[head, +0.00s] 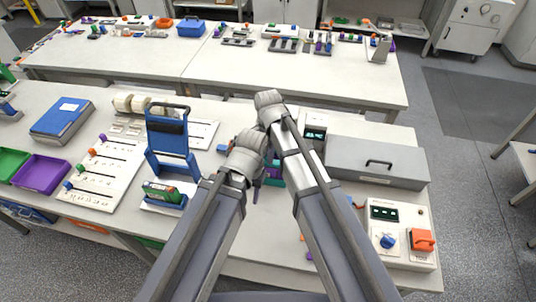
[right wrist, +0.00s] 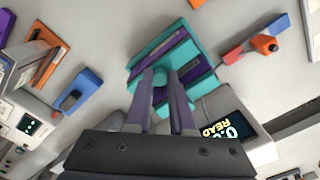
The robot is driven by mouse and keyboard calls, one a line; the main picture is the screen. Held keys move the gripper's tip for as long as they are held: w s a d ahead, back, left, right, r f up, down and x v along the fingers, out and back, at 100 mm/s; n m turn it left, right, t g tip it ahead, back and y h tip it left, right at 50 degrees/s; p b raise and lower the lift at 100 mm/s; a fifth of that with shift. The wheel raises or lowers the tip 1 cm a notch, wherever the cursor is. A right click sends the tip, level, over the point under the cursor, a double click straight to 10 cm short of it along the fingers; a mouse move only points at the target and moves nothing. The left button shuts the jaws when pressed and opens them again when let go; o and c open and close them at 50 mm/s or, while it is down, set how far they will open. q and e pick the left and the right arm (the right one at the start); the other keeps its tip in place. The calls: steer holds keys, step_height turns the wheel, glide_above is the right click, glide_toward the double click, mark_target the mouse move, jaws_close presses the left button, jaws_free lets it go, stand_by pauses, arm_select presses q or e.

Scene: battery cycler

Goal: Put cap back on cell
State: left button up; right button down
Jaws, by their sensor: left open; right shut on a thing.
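A teal and purple block (right wrist: 190,58) lies below my right gripper (right wrist: 161,80) in the right wrist view. In the head view only part of this block (head: 273,172) shows between my arms. My right gripper, the upper one in the head view (head: 272,122), is shut on a small teal piece (right wrist: 162,73) that may be the cap. I cannot tell whether this piece touches the block. My left gripper (head: 255,188) is open, close to the block's left side in the head view. The cell cannot be made out clearly.
A device with a lit screen (right wrist: 229,132) stands beside the block. A grey case (head: 375,160) and a control box with an orange part (head: 402,235) lie to the right. A blue stand (head: 170,145) is on the left. A second table (head: 150,60) stands behind.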

steer(key=shift+c, duration=1.1)
jaws_free()
steer(key=shift+r, duration=0.15)
steer(key=shift+r+p, duration=1.35)
steer(key=shift+p, duration=0.15)
steer(key=shift+r+p, duration=2.05)
steer(key=shift+r, duration=0.05)
steer(key=shift+f, duration=0.1)
